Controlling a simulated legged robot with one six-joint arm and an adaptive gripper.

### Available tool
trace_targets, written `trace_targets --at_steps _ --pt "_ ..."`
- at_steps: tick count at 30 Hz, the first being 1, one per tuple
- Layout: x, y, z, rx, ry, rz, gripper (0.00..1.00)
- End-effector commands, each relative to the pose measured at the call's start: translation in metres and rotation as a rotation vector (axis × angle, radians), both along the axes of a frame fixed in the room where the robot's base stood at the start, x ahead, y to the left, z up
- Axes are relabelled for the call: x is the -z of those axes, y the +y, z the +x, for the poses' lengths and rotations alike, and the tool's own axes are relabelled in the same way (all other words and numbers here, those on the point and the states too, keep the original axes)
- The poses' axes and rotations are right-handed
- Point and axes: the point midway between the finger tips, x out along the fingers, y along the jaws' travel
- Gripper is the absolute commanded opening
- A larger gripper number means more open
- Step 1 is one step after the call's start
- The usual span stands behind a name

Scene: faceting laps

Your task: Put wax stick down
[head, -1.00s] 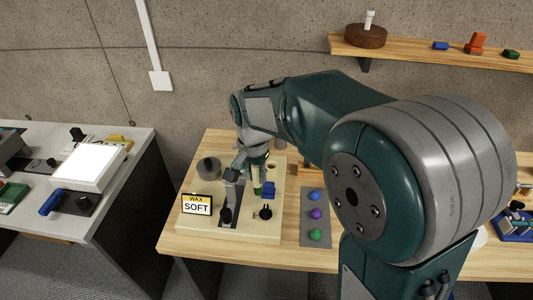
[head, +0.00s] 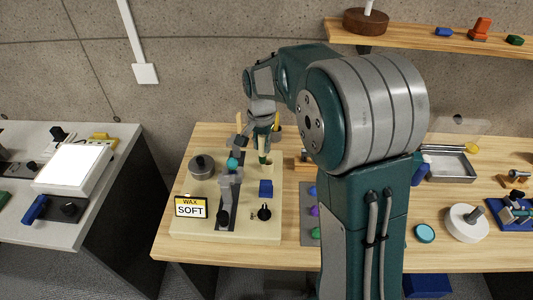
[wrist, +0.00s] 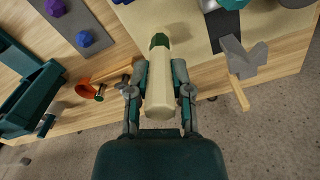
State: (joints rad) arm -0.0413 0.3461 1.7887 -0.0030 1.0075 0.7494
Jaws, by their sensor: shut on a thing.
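The wax stick, pale with a dark green end, is in my gripper (head: 262,143). In the wrist view the stick (wrist: 160,85) lies between both fingers of my gripper (wrist: 160,88), which are shut on it. Its green end points away from the wrist.
A grey strip with coloured gems (head: 310,230) lies to the right.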

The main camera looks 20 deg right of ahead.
Motion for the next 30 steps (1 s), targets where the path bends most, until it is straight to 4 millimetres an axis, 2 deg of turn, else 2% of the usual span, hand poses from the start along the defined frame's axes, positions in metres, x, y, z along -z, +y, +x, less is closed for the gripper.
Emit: trace_targets --at_steps 3,6,11,17,27,28,29,30 --pt "0.018 -0.01 0.011 0.003 0.001 0.0 0.0" --pt "0.024 -0.014 0.016 0.001 -0.001 0.0 0.0" --pt "0.035 -0.019 0.022 0.001 0.001 0.0 0.0" --pt "0.064 -0.019 0.023 0.0 0.0 0.0 0.0" --pt "0.068 -0.019 0.023 0.0 -0.002 -0.001 0.0" --pt "0.067 -0.019 0.023 0.0 -0.002 -0.001 0.41" --pt "0.067 -0.019 0.023 0.0 -0.002 -0.001 0.54" --pt "0.067 -0.019 0.023 0.0 -0.002 -0.001 0.62"
